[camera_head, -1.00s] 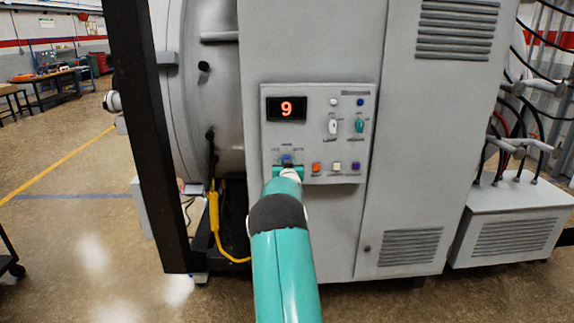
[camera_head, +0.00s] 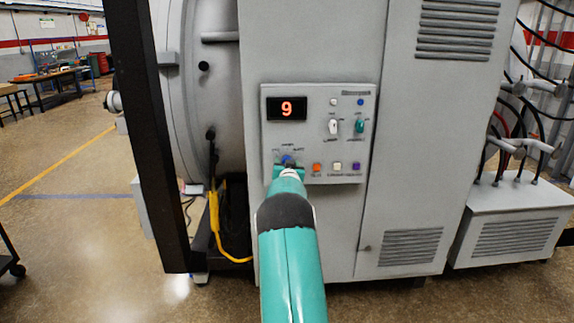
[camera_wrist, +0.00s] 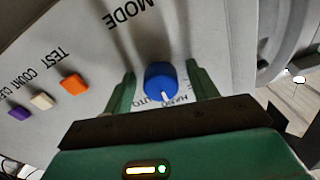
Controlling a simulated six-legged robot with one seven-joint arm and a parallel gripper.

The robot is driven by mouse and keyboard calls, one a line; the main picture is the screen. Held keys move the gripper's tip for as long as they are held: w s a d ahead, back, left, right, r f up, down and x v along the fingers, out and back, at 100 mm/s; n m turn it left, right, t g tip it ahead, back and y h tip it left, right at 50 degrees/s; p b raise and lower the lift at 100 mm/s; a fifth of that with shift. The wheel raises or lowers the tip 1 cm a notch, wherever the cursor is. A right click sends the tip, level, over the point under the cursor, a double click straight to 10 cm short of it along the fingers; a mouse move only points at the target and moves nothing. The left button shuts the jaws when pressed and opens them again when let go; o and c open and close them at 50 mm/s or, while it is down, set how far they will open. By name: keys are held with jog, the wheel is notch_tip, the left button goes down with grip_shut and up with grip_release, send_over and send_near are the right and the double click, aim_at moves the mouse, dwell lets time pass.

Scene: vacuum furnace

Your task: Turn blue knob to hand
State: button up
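The blue knob (camera_wrist: 160,76) sits under the word MODE on the grey panel. In the wrist view the panel's lettering is upside down. The knob's white pointer mark faces the bottom of the picture, between the HAND and AUTO labels. My gripper (camera_wrist: 160,68) is open, with one green finger on each side of the knob and a small gap visible on both sides. In the head view the knob (camera_head: 287,160) shows just above my gripper (camera_head: 288,170), at the panel's lower left; the fingers are hard to make out there.
Orange (camera_head: 317,167), white (camera_head: 337,167) and purple (camera_head: 355,167) buttons lie right of the knob. A red display (camera_head: 286,108) reads 9. White (camera_head: 333,127) and green (camera_head: 359,126) switches sit above the buttons. A yellow cable (camera_head: 214,215) hangs to the left.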

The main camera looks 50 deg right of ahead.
dwell(0.3)
jog(key=v, duration=1.3)
jog(key=shift+s+a, duration=0.3)
